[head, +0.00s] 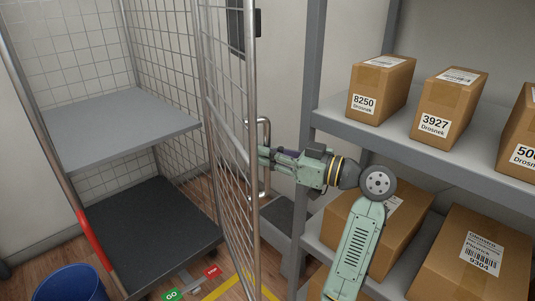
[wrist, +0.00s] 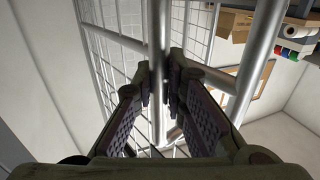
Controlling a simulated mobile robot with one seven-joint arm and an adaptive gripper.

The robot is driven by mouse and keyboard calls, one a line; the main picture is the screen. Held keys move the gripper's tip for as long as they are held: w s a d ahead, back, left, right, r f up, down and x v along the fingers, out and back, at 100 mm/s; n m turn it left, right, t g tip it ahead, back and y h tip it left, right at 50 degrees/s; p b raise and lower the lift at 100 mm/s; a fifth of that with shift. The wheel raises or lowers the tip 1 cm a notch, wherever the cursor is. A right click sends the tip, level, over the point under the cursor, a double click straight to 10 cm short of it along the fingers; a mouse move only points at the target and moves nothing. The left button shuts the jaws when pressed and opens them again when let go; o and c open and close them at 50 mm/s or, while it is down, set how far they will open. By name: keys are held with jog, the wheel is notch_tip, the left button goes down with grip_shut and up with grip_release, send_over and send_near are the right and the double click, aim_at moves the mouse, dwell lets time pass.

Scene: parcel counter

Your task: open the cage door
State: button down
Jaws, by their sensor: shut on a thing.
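The cage door (head: 252,80) is a tall wire-mesh panel in a metal tube frame. In the head view it stands swung out at the right of the cage, and the cage front is uncovered. A metal bar handle (head: 266,128) sticks out from the door's outer side. My gripper (head: 262,156) reaches in from the right and is shut on this handle. In the wrist view the handle bar (wrist: 157,40) runs between my gripper's two fingers (wrist: 160,92). The exact contact at the fingertips is partly hidden in the head view.
The cage holds a grey shelf (head: 120,128) and a dark base (head: 160,225). A blue bin (head: 70,285) stands at bottom left. A brake pedal with GO and STOP labels (head: 190,284) lies low at the cage front. A parcel rack (head: 313,80) with boxes stands close on the right.

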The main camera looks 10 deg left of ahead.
jog(key=c, duration=1.6)
grip_release()
jog(key=v, duration=0.7)
jog(key=shift+d, duration=0.25)
jog(key=shift+c, duration=0.4)
